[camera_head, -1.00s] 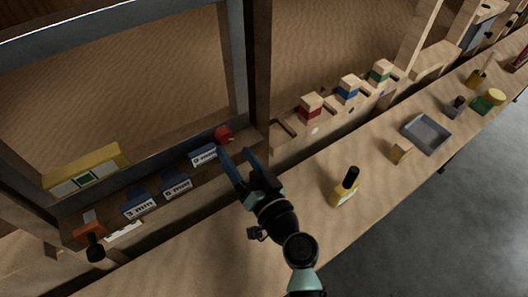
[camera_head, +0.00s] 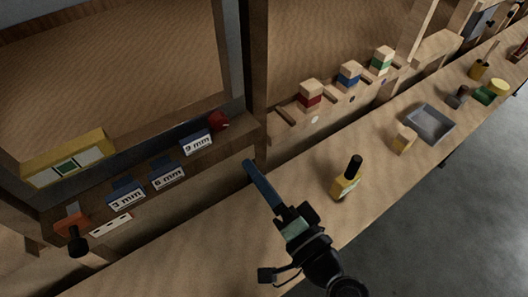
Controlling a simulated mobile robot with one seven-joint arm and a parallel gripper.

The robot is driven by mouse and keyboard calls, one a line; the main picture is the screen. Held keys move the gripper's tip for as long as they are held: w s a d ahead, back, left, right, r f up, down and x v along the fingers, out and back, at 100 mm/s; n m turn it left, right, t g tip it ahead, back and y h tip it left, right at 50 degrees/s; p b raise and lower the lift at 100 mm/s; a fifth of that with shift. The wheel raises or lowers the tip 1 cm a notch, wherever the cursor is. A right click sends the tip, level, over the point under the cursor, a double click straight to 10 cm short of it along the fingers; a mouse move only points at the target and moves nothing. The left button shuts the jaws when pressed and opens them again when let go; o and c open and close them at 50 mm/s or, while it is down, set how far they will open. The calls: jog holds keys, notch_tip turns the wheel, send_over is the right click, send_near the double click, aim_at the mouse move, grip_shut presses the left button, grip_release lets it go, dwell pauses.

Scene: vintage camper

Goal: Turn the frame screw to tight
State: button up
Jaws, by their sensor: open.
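A round red knob (camera_head: 218,121), which looks like the frame screw, sits at the lower right corner of the dark window frame (camera_head: 225,60). No slack or tight marking on it can be read. My gripper (camera_head: 249,163), with long blue fingers, is over the worktop to the lower right of the red knob, apart from it. The gripper is open and empty. Its fingers line up in this view, so the gap between them is hidden.
Blue blocks marked 3 mm (camera_head: 126,193), 6 mm (camera_head: 167,175) and 9 mm (camera_head: 196,144) stand along the sill. An orange tool with a black knob (camera_head: 77,241) is at left.

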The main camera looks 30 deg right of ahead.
jog(key=m, duration=0.3)
jog(key=m+b, duration=0.1)
jog(key=m, duration=0.3)
jog(key=m+b, duration=0.1)
jog(key=m, duration=0.2)
jog(key=shift+d+f+t+y, duration=0.2)
jog(key=shift+d+t+y, duration=0.1)
jog(key=w+a+r+n+t+y+p, duration=0.1)
jog(key=w+a+r+n, duration=0.2)
jog(key=r+n, duration=0.35)
jog(key=w+a+r+n+t+y, duration=0.1)
jog(key=w+a+r+n, duration=0.3)
jog(key=r, duration=0.6)
jog(key=w+a+r+n+t+p, duration=0.1)
jog(key=w+a+r+n, duration=0.2)
jog(key=r+n, duration=0.35)
jog(key=s+a+r+n+t+h, duration=0.1)
jog(key=s+a+r+n+t, duration=0.1)
jog(key=r, duration=0.6)
jog(key=s+a+r+n+t, duration=0.1)
jog(key=s+a+r+n, duration=0.1)
jog(key=r, duration=0.7)
jog(key=s+a+r+n+t+h, duration=0.1)
jog(key=s+a+r+n+t, duration=0.1)
jog(key=r, duration=0.6)
jog(key=s+n+p, duration=0.1)
jog(key=s, duration=0.1)
jog(key=shift+s+a+r+t+h, duration=0.2)
jog(key=shift+s+a+t+h, duration=0.05)
jog(key=shift+s+t+h, duration=0.1)
